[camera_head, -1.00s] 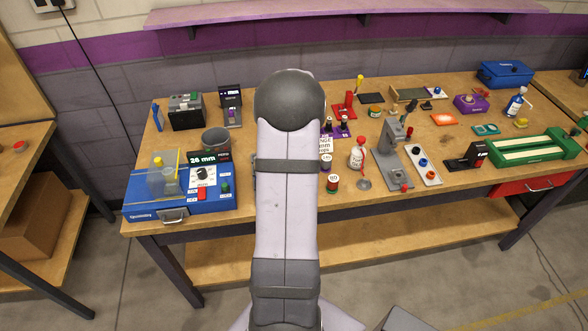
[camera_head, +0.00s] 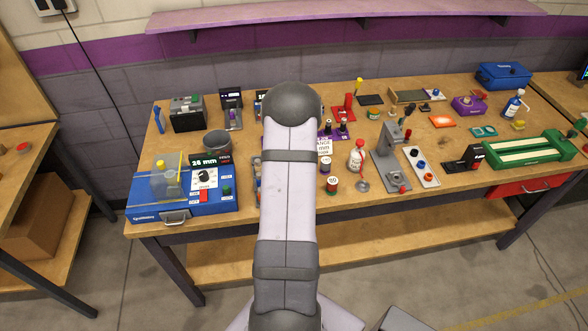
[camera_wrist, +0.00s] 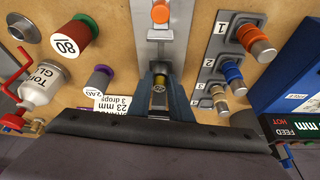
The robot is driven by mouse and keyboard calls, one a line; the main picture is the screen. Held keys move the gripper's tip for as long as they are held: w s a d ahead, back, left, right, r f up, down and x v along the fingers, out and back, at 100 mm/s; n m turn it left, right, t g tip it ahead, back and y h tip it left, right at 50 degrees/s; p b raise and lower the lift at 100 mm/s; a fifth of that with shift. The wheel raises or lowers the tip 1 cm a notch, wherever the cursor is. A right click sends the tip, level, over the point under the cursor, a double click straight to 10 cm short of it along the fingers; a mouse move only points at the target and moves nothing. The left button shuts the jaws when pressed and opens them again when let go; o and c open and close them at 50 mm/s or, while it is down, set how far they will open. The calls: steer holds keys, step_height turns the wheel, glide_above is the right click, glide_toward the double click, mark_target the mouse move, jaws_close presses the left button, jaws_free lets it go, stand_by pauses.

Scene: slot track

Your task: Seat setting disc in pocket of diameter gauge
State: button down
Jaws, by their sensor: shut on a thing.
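My gripper (camera_wrist: 159,92) points down in the wrist view, its two blue-grey fingers shut on a small yellow, dark-faced disc (camera_wrist: 159,86), which I take for the setting disc. The grey metal body with an orange knob (camera_wrist: 160,12), which looks like the diameter gauge (camera_wrist: 178,50), lies just above the fingertips in that picture. The disc is close to the gauge's lower end. The fingers hide the pocket, so I cannot tell whether the disc touches it. In the head view my arm hides the gripper, the disc and the gauge.
A numbered rack (camera_wrist: 222,68) with coloured plugs stands right of the gauge. A green-and-red spool (camera_wrist: 74,38), a purple-topped cylinder (camera_wrist: 100,78) and a white bottle (camera_wrist: 42,84) stand left. A blue machine (camera_head: 150,205) sits at the bench's left end.

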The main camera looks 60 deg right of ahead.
steer(key=shift+f, duration=0.1)
steer(key=c, duration=1.6)
jaws_free()
steer(key=shift+s+a+r, duration=0.1)
steer(key=shift+r, duration=0.6)
steer(key=b+v, duration=0.3)
steer(key=v, duration=0.8)
